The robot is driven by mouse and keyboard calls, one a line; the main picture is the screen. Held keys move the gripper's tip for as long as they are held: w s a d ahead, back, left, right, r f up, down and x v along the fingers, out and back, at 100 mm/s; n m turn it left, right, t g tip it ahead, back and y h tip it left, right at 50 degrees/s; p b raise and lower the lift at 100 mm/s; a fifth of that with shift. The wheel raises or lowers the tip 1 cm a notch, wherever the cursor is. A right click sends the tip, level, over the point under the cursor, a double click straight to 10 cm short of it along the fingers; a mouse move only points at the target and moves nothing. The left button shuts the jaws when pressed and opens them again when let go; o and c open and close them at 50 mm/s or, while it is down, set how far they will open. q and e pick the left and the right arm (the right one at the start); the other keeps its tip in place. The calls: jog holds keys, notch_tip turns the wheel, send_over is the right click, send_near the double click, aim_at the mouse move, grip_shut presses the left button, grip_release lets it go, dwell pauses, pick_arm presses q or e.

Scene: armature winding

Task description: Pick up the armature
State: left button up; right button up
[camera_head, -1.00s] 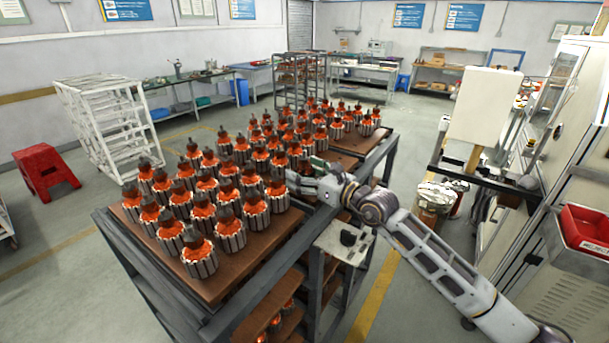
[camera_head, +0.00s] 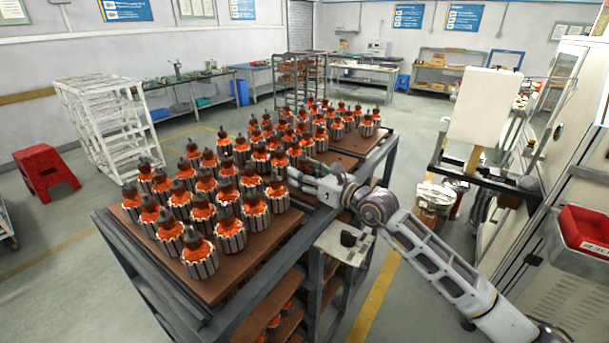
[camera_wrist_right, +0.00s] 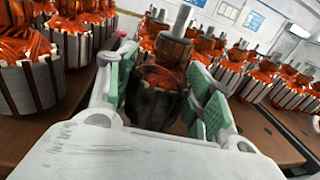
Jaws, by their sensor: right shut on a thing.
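Many armatures stand upright in rows on the brown boards of a rack; each has a grey slotted core, orange copper windings and a dark top with a shaft. My right gripper (camera_head: 299,172) reaches in from the right at the board's right edge. In the right wrist view its green-padded fingers (camera_wrist_right: 168,95) are shut on one armature (camera_wrist_right: 160,78), which is upright between them. Its lower part is hidden by the gripper body. Whether its base is clear of the board cannot be told. My left gripper is not in view.
Neighbouring armatures (camera_wrist_right: 35,75) stand close on the left in the right wrist view, and more stand on the right (camera_wrist_right: 290,88). The rack's dark frame (camera_head: 205,325) runs along the boards. A red stool (camera_head: 45,172) and a white rack (camera_head: 105,125) stand left.

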aim_at(305, 151)
jog(key=shift+r, duration=0.2)
jog(key=shift+r+b, duration=0.9)
jog(key=shift+r, duration=4)
